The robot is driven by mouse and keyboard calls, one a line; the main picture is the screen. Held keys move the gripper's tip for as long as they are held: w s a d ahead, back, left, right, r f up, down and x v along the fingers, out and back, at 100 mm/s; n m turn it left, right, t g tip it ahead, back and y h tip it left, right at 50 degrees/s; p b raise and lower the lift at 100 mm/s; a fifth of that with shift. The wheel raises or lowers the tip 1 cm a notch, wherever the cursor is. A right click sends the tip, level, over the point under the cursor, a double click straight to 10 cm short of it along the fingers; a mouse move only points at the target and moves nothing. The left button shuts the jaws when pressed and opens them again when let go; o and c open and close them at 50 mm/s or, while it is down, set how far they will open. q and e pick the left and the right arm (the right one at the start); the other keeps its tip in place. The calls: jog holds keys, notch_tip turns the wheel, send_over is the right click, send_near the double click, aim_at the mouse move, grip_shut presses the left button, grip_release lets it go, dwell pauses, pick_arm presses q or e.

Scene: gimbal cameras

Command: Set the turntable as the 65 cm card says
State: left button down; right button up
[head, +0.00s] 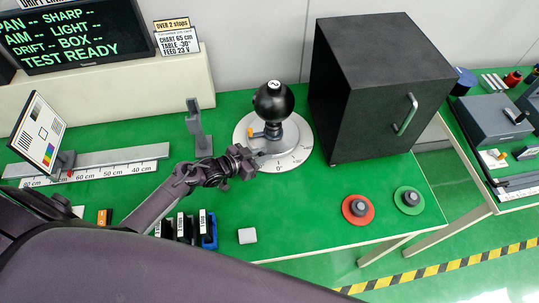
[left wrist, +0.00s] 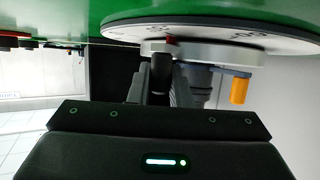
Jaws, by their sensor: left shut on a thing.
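The turntable (head: 301,152) is a pale round disc with degree marks, its 0 near the front edge. The 65 cm card (head: 179,42) reads chart 65 cm, table -30°, feed 23 V. My left gripper (head: 252,162) is at the disc's front left edge, shut on the turntable's grey arm, whose red tip (left wrist: 171,40) shows in the left wrist view. The gripper hides part of the scale, and I cannot read the set angle. My right gripper is out of view.
A black box (head: 375,85) with a handle stands right of the turntable. A chart (head: 38,131) stands on a ruled rail (head: 125,158) at left. Red (head: 357,209) and green (head: 408,200) buttons sit at front right. The green table between is mostly clear.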

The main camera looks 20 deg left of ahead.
pick_arm(q)
jog(key=shift+a, duration=0.15)
dwell(0.4)
jog(key=c, duration=1.3)
grip_release()
jog(key=shift+c, duration=0.2)
jog(key=shift+s, duration=0.1)
jog(key=v, duration=0.7)
jog(key=shift+b, duration=0.4)
jog(key=shift+s+a+r, duration=0.2)
jog(key=shift+a, duration=0.05)
